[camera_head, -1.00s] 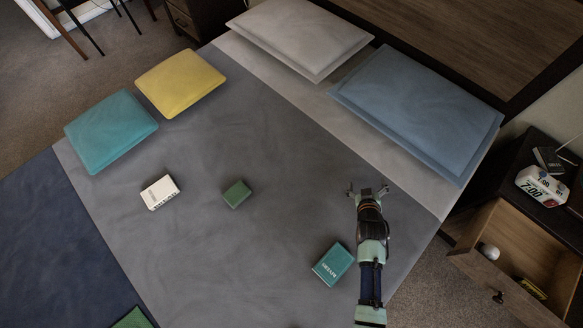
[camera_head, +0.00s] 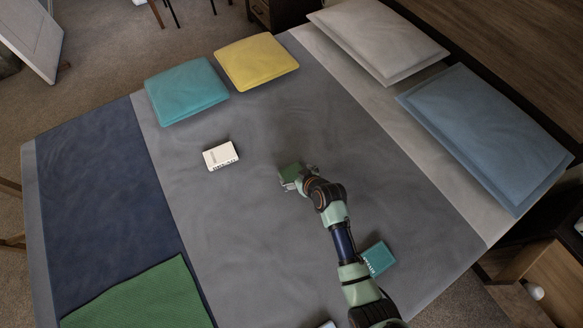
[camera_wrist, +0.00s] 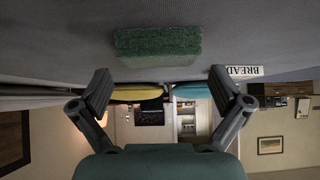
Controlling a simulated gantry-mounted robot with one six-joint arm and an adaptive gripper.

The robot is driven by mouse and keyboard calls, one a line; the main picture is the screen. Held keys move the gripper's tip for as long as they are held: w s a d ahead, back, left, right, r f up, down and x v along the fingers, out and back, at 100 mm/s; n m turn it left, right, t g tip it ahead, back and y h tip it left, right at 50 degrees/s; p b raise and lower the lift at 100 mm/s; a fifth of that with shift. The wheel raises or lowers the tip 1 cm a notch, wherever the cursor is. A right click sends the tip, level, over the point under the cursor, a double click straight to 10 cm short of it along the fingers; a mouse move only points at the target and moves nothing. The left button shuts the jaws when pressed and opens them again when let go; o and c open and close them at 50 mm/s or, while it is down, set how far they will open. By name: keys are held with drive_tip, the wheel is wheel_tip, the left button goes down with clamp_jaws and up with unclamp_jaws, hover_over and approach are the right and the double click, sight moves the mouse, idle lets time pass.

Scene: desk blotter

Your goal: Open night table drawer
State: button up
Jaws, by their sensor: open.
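The dark night table (camera_head: 548,216) is at the right edge of the head view, partly cut off. Its wooden drawer (camera_head: 553,268) stands pulled out, with a small white round object (camera_head: 534,291) inside. My gripper (camera_head: 296,183) is over the bed, far to the left of the drawer. It is open beside a green sponge-like block (camera_head: 290,171). In the wrist view the open fingers (camera_wrist: 158,85) are spread apart and the green block (camera_wrist: 158,42) shows beyond them. I cannot tell whether they touch it.
A white box (camera_head: 220,155) and a teal box (camera_head: 377,258) lie on the grey bedspread. Yellow (camera_head: 256,62) and teal (camera_head: 187,91) cushions are at the upper left. A blue pillow (camera_head: 485,135) lies near the night table. A green cloth (camera_head: 140,298) lies at the front left.

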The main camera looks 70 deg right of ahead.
sight(292, 172)
drive_tip(key=b+x, duration=0.1)
drive_tip(key=x, duration=0.3)
drive_tip(key=shift+w+d+b, duration=0.1)
drive_tip(key=shift+d+b, duration=0.1)
drive_tip(key=shift+b, duration=0.1)
drive_tip(key=c, duration=0.7)
wheel_tip(292, 172, up, 20)
drive_tip(key=p, duration=0.7)
drive_tip(key=shift+p, duration=0.4)
